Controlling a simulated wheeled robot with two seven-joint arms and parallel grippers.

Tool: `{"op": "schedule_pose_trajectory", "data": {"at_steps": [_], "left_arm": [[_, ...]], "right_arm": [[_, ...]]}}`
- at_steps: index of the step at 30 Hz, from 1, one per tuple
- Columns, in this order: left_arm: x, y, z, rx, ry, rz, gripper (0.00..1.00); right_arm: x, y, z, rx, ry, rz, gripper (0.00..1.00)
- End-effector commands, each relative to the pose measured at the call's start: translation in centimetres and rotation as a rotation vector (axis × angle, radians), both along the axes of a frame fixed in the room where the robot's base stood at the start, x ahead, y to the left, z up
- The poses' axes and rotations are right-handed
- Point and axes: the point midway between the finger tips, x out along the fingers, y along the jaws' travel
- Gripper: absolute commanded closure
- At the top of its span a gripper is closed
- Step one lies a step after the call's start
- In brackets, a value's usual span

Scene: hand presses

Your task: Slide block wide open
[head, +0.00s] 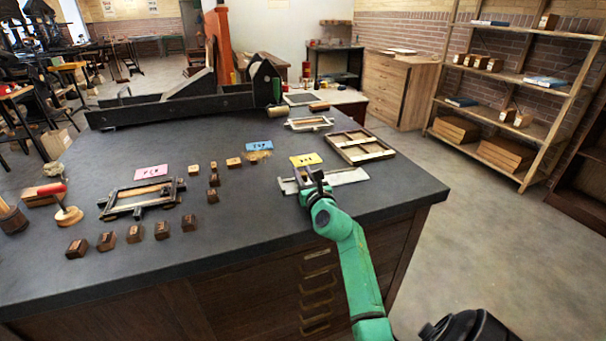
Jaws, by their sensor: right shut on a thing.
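My right gripper (314,181) is at the near right part of the dark worktop (240,208), at the end of my green arm. It is shut on a pale flat sliding piece (347,177), which lies across the worktop and sticks out to the right of the fingers. The fingers hide part of this piece, so I cannot tell how far it stands open. A yellow card (306,159) lies just behind it. My left gripper is not in view.
A wooden frame tray (360,146) lies close behind and right. A dark frame (143,198) and several small wooden blocks (134,234) are on the left. A black press (185,98) stands at the back. The worktop's front edge is near my arm.

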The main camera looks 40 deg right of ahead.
Motion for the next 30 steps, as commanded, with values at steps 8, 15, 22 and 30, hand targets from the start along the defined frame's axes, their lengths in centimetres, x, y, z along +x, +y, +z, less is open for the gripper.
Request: {"op": "schedule_pose_trajectory", "data": {"at_steps": [8, 15, 22, 30], "left_arm": [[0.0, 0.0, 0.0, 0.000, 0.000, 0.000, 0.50], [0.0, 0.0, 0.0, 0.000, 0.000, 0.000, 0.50], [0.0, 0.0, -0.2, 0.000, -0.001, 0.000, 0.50], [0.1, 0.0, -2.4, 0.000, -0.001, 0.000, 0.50]], "right_arm": [[0.0, 0.0, 0.0, 0.000, 0.001, 0.000, 1.00], [0.0, 0.0, 0.0, 0.000, 0.001, 0.000, 1.00], [-0.2, -0.4, -0.2, -0.001, 0.002, -0.001, 1.00], [-2.5, -6.2, -0.7, -0.008, 0.005, -0.003, 1.00]]}}
